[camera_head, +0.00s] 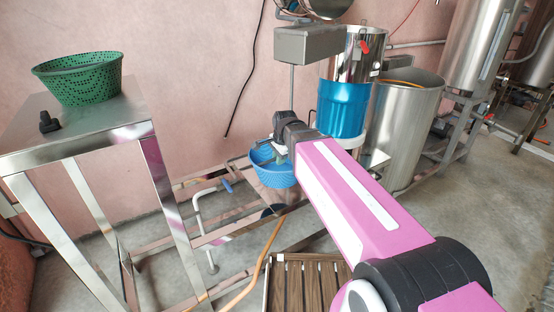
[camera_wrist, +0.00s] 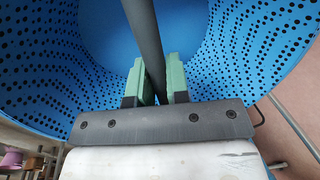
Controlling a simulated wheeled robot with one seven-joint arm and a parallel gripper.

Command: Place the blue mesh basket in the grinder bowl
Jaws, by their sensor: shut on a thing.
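The blue mesh basket (camera_head: 266,172) is near the middle of the head view, under the end of my arm. In the wrist view its perforated wall (camera_wrist: 235,60) curves around my fingers. My gripper (camera_head: 281,150) is at the basket's top, partly hidden by my own wrist. In the wrist view the green-padded fingers (camera_wrist: 156,80) are shut on a dark bar (camera_wrist: 143,30) that crosses the basket. A shiny steel surface (camera_head: 280,196) shows just below the basket; I cannot tell whether it is the grinder bowl, or whether the basket touches it.
A steel table (camera_head: 125,120) at left bears a green mesh basket (camera_head: 80,82) and a black knob (camera_head: 48,122). A blue-and-steel vessel (camera_head: 343,108) stands behind my wrist, beside a large steel drum (camera_head: 405,130). A grey box (camera_head: 308,43) hangs above. A wooden slatted platform (camera_head: 305,280) lies in front.

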